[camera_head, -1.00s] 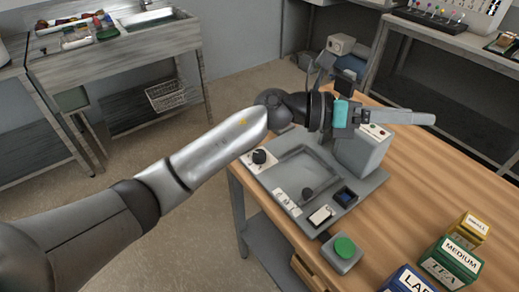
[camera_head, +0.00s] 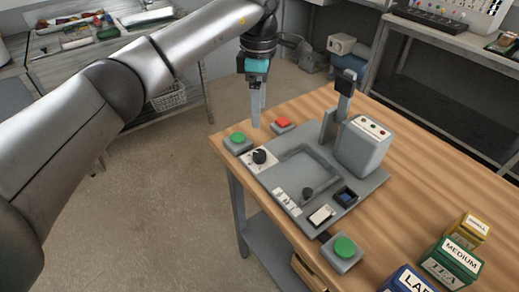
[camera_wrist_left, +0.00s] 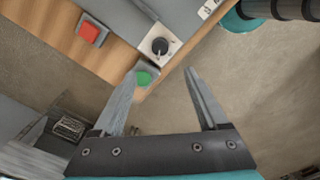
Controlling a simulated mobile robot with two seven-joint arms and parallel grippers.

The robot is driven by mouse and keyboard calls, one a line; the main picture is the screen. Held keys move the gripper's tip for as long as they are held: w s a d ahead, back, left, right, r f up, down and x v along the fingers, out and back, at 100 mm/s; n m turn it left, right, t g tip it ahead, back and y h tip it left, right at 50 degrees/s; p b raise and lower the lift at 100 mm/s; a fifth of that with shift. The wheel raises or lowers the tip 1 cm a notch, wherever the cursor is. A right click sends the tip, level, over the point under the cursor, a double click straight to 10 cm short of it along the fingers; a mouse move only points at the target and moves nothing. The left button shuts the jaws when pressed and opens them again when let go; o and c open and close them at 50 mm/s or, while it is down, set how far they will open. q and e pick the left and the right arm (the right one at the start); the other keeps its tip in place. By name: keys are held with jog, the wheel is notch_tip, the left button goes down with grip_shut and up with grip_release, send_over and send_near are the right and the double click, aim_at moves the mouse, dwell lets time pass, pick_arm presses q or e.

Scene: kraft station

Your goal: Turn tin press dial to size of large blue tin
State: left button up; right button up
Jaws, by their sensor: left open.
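The tin press (camera_head: 290,208) is a grey plate with a boxy head on the wooden table. Its dial (camera_head: 260,156) is a black knob on a white panel at the plate's far left corner; it also shows in the left wrist view (camera_wrist_left: 160,46). My left gripper (camera_head: 256,124) points down near the table's far left corner, above and beyond the dial. In the left wrist view its fingers (camera_wrist_left: 160,82) are apart and empty, with the dial ahead of them. The large blue tin (camera_head: 407,281) stands at the bottom edge, partly cut off. My right gripper is not seen.
A green button (camera_head: 237,138) and a red button (camera_head: 283,123) sit beside the dial. Another green button (camera_head: 344,247) is at the near edge. A green medium tin (camera_head: 452,262) and a yellow tin (camera_head: 468,230) stand at right. The table's right middle is clear.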

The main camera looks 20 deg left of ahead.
aim_at(259, 153)
pick_arm(q)
notch_tip(259, 153, down, 14)
jog(key=shift+r+b, duration=0.15)
jog(key=shift+b, duration=0.25)
grip_shut()
dwell(0.5)
